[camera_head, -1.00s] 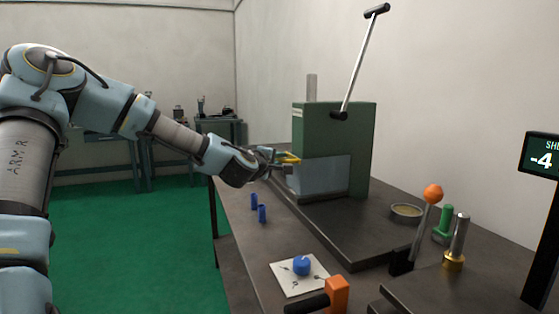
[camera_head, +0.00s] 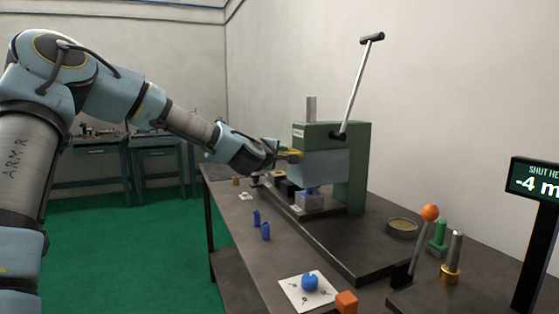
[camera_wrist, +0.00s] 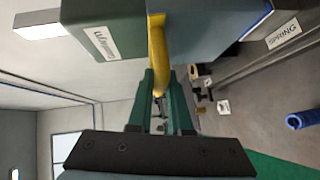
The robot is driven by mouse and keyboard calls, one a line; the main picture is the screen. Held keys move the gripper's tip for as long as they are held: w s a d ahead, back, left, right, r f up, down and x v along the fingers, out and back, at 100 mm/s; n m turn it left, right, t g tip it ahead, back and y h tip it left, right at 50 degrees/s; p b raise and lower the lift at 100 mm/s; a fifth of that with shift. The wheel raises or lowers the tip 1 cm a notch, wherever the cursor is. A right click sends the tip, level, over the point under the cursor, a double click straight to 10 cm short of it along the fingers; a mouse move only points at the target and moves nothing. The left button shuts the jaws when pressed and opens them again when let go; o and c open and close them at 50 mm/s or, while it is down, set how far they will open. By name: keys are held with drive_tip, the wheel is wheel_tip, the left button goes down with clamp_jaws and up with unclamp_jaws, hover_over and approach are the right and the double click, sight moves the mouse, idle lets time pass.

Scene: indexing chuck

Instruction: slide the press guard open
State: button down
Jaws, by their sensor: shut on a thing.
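The green press (camera_head: 357,165) stands on the bench at right of centre. Its guard (camera_head: 325,165), a translucent blue-grey panel, sits across the upper part of the opening. A blue piece on a metal block (camera_head: 312,200) shows below the guard's lower edge. My gripper (camera_head: 276,152) is at the guard's left side, shut on the yellow handle (camera_head: 293,154). In the wrist view the curved yellow handle (camera_wrist: 157,50) runs down between the green fingers of my gripper (camera_wrist: 162,88), beside the grey guard (camera_wrist: 205,28).
A white card (camera_head: 296,296) with a blue knob, an orange-knobbed lever (camera_head: 430,213), a round dish (camera_head: 402,228) and a display (camera_head: 535,182) are nearer. The press's long lever (camera_head: 358,85) rises above it.

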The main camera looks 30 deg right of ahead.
drive_tip(key=shift+w+r, duration=0.1)
drive_tip(key=shift+r, duration=0.05)
drive_tip(key=c, duration=0.8)
unclamp_jaws()
drive_tip(key=shift+c, duration=0.2)
drive_tip(key=shift+a, duration=0.1)
drive_tip(key=b+v, duration=0.2)
drive_tip(key=v, duration=0.8)
drive_tip(key=shift+s+a, duration=0.25)
drive_tip(key=shift+s, duration=0.05)
drive_tip(key=a+f+m+g+y, duration=0.4)
drive_tip(key=a+f+m+y, duration=0.15)
drive_tip(key=a+f, duration=1.05)
drive_tip(key=s+a+f+g+y, duration=0.1)
drive_tip(key=s+a, duration=0.3)
drive_tip(key=a, duration=0.4)
drive_tip(key=s+a+f+m+g+y+p, duration=0.1)
drive_tip(key=s+a+g+y, duration=0.1)
drive_tip(key=a, duration=0.7)
drive_tip(key=s+a+f+g+y, duration=0.1)
drive_tip(key=s+a+f+y, duration=0.1)
drive_tip(key=s+a+y, duration=0.2)
drive_tip(key=s+a, duration=0.3)
drive_tip(key=a, duration=0.1)
drive_tip(key=shift+a+m+g+p, duration=0.25)
drive_tip(key=shift+m+g+p, duration=0.05)
drive_tip(key=shift+m+p, duration=0.1)
